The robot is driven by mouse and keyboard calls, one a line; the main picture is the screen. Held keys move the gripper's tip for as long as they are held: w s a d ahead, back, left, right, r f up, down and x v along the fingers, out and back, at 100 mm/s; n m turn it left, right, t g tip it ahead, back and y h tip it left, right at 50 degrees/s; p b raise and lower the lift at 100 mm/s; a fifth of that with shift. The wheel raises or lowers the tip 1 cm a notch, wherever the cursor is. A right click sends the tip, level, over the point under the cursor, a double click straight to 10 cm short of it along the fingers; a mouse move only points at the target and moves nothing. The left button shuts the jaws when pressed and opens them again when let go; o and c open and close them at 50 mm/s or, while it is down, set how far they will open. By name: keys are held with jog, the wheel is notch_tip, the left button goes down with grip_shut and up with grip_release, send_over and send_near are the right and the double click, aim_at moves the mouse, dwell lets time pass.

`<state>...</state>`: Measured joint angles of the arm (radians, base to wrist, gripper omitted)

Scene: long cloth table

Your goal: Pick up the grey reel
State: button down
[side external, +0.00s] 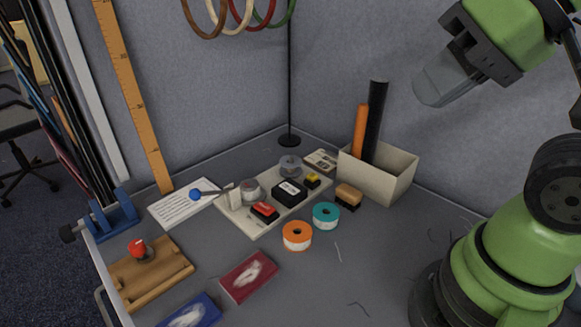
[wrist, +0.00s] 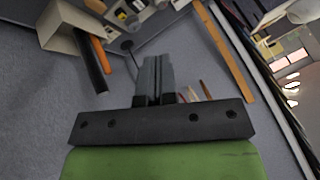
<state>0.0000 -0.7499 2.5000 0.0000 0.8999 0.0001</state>
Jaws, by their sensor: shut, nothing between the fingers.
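A grey reel (side external: 290,165) sits at the back of a pale tray (side external: 258,228) on the table in the side view. A second greyish-white roll (side external: 251,189) is nearer, beside a pale upright block on the same tray. My gripper (side external: 428,92) is raised high at the upper right, well away from both. In the wrist view its fingers (wrist: 154,72) are together with nothing between them. The wrist view shows small items on the table only at its top edge, and I cannot make out the reel there.
An open box (side external: 378,176) with orange and black tubes stands right of the tray. Orange (side external: 297,236) and teal (side external: 326,215) reels stand in front. A wooden ruler (side external: 134,95) leans at left. Cords hang above. The table's front right is mostly clear.

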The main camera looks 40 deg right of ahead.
dwell(0.4)
jog(key=shift+c, duration=1.4)
grip_release()
jog(key=shift+w, duration=0.1)
jog(key=g+h, duration=0.3)
send_over(292, 158)
jog(key=s+a, duration=0.2)
jog(key=s, duration=0.4)
notch_tip(292, 158, down, 13)
jog(key=shift+m+h, duration=0.3)
jog(key=shift+h, duration=0.1)
jog(key=x, duration=1.1)
jog(key=shift+w+a+f, duration=0.15)
jog(key=shift+w, duration=0.1)
jog(key=shift+x, duration=3.05)
